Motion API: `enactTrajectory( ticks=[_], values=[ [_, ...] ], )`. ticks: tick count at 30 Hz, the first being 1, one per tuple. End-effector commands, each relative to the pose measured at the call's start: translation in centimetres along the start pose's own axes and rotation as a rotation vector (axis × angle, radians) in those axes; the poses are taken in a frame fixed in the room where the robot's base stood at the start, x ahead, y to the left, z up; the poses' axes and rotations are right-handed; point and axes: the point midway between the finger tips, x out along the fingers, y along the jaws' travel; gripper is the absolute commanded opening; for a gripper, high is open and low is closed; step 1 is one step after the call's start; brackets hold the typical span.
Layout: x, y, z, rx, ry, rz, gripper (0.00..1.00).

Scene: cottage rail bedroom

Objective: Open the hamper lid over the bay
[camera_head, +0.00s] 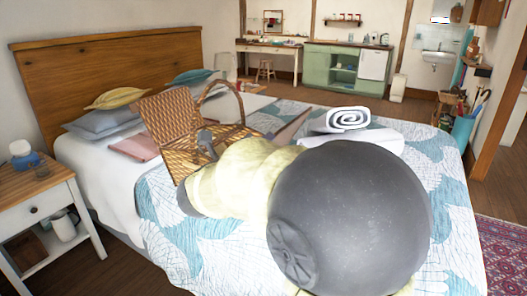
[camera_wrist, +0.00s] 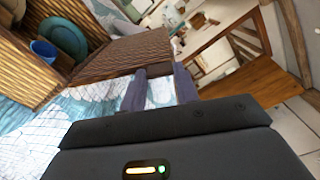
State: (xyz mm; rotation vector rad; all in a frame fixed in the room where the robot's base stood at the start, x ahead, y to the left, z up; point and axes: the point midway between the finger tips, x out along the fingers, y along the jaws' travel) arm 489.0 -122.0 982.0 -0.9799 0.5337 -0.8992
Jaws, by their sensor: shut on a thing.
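A wicker hamper (camera_head: 184,166) with an arched handle (camera_head: 236,92) stands on the bed. Its wicker lid (camera_head: 163,112) is raised and tilted at the left in the head view. My gripper (camera_wrist: 163,74) is at the end of a brown wicker panel (camera_wrist: 122,54) that looks like the lid, shut on its edge; the exact contact is unclear. In the wrist view the open bay shows a blue cup (camera_wrist: 43,50) and a teal plate (camera_wrist: 64,36). My arm hides part of the hamper in the head view.
A rolled white towel (camera_head: 348,119) lies on the bed right of the hamper. Pillows (camera_head: 100,122) lie by the headboard (camera_head: 110,62). A nightstand (camera_head: 40,190) stands at the left. Bare quilt (camera_head: 160,222) lies in front of the hamper.

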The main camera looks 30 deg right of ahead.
Motion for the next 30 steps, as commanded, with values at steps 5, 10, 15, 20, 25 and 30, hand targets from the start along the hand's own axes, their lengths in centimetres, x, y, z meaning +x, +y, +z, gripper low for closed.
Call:
enactTrajectory(
  ticks=[5, 10, 15, 20, 25, 30],
  values=[
    [0.0, 0.0, -0.1, 0.000, 0.003, 0.001, 0.00],
    [0.0, 0.0, -0.1, 0.000, 0.003, 0.001, 0.35],
    [0.0, 0.0, -0.1, 0.000, 0.003, 0.000, 0.53],
    [0.1, 0.0, -0.1, 0.000, 0.003, 0.000, 0.53],
    [-0.5, 0.0, 0.0, 0.001, 0.001, 0.002, 0.53],
    [-2.6, -0.2, -0.1, 0.001, 0.003, 0.000, 0.53]
  ],
)
